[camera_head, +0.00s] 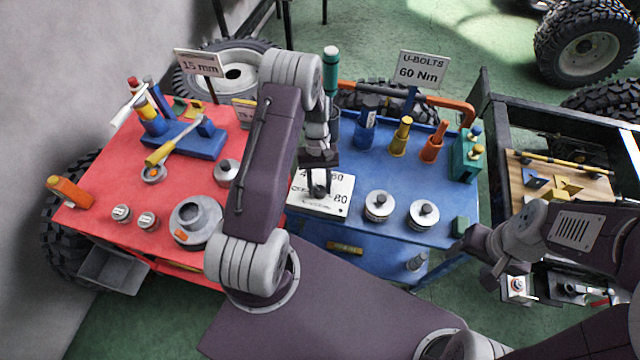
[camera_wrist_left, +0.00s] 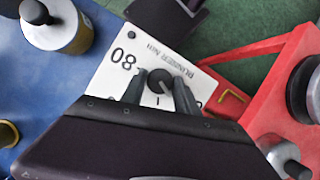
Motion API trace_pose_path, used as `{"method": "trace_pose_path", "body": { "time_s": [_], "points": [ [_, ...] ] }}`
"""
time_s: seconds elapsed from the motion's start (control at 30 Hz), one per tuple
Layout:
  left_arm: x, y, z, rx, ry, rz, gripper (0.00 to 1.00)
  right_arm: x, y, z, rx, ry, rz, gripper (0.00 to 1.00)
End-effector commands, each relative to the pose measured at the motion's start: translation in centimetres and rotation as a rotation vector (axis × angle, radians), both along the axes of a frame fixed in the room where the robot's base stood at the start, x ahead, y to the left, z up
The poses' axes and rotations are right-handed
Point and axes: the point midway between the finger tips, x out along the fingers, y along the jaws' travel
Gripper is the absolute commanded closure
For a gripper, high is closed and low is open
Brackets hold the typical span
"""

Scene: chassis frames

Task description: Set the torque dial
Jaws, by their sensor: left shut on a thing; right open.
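The torque dial is a white plate (camera_head: 340,203) with black numbers, 60 and 80 among them, at the left part of the blue bench top. My left gripper (camera_head: 319,188) is over it, pointing down. In the left wrist view the plate (camera_wrist_left: 108,76) shows its 80, and my left gripper (camera_wrist_left: 158,92) is shut on the dark round knob (camera_wrist_left: 160,80), a finger on each side. The knob's pointer setting is hard to read because the fingers cover part of the scale. A sign (camera_head: 420,68) behind reads "U-BOLTS 60 Nm". My right gripper (camera_head: 482,254) is open and empty beside the blue bench's right edge.
Two round metal weights with black knobs (camera_head: 379,207) stand right of the plate. Blue, yellow and orange tools (camera_head: 400,137) stand behind. The red bench (camera_head: 95,185) at left holds a blue tool rack (camera_head: 185,140) and metal parts. A dark cart (camera_head: 560,160) is at right.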

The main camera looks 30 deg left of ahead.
Motion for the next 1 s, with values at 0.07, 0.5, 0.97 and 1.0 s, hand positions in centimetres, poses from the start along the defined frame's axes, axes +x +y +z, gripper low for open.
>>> {"method": "trace_pose_path", "body": {
  "time_s": [0.07,0.5,0.97,1.0],
  "points": [
    [0.00,0.12,0.16,0.001,-0.002,0.069,1.00,0.00,0.00,0.33,0.000,0.000,0.000,0.38],
    [-0.10,0.22,0.09,0.000,-0.002,0.363,1.00,0.00,0.00,0.97,0.000,0.000,0.000,0.38],
    [-0.14,0.22,0.01,0.000,-0.002,0.454,1.00,0.00,0.00,1.12,0.000,0.000,0.000,0.38],
    [-0.14,0.22,0.01,0.001,-0.002,0.455,1.00,0.00,0.00,1.12,0.000,0.000,0.000,0.38]
  ]
}}
